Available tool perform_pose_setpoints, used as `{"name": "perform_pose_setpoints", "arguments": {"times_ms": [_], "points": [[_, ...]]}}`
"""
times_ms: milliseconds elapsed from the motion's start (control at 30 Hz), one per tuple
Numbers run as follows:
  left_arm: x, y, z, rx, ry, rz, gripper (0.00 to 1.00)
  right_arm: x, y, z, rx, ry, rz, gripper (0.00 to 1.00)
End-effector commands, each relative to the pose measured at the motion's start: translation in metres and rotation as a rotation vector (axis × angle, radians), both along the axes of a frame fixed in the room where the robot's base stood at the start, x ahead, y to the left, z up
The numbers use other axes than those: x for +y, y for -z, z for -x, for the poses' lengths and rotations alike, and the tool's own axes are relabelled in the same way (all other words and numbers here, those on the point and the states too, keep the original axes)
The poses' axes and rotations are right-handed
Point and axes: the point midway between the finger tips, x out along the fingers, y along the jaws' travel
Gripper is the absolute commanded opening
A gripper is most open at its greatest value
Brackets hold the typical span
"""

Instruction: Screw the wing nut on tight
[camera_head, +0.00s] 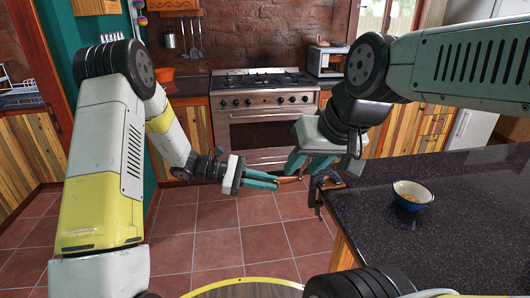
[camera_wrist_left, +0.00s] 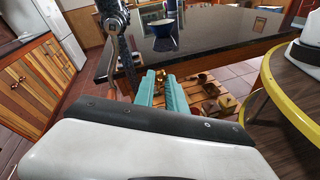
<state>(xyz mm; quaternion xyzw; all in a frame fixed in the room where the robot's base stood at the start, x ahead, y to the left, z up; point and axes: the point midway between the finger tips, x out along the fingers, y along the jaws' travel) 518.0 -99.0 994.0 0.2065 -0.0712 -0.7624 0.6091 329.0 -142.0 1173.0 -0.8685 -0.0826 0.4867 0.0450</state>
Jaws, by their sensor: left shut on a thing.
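A dark hand-cranked device (camera_head: 318,190) is clamped to the near left edge of the dark counter. Its upright body (camera_wrist_left: 127,55) and a crank with a brown grip (camera_wrist_left: 110,76) show in the left wrist view. My left gripper (camera_head: 277,181) reaches in from the left with teal fingers shut at the device. In the left wrist view, a small brass-coloured piece, seemingly the wing nut (camera_wrist_left: 158,76), sits at the tips of my left gripper (camera_wrist_left: 160,84), partly hidden by the fingers. My right gripper (camera_head: 306,168) is above the device with its fingers apart, pointing down.
A blue-and-white bowl (camera_head: 412,195) with yellowish contents stands on the counter (camera_head: 460,210), right of the device. A steel stove (camera_head: 265,120) and wooden cabinets stand behind. Under the counter, the left wrist view shows a slatted shelf with pots (camera_wrist_left: 215,95). Tiled floor lies below my left gripper.

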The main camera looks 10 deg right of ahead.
Motion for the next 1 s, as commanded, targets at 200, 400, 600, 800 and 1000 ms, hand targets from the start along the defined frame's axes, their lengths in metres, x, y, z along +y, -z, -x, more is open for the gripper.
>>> {"name": "perform_pose_setpoints", "arguments": {"times_ms": [200, 400, 600, 800, 1000], "points": [[-0.019, -0.047, -0.04, 0.016, -0.17, 0.193, 0.0, 0.0, 0.0, 0.0, 0.0, 0.0, 0.0, 0.36], [-0.021, -0.059, -0.052, 0.016, -0.212, 0.234, 0.0, 0.0, 0.0, 0.0, 0.0, 0.0, 0.0, 0.36], [-0.029, -0.059, -0.052, 0.015, -0.211, 0.233, 0.0, 0.0, 0.0, 0.0, 0.0, 0.0, 0.0, 0.36], [-0.042, -0.058, -0.052, 0.015, -0.21, 0.231, 0.0, 0.0, 0.0, 0.0, 0.0, 0.0, 0.0, 0.36], [-0.057, -0.058, -0.052, 0.015, -0.21, 0.231, 0.0, 0.0, 0.0, 0.0, 0.0, 0.0, 0.0, 0.36]]}}
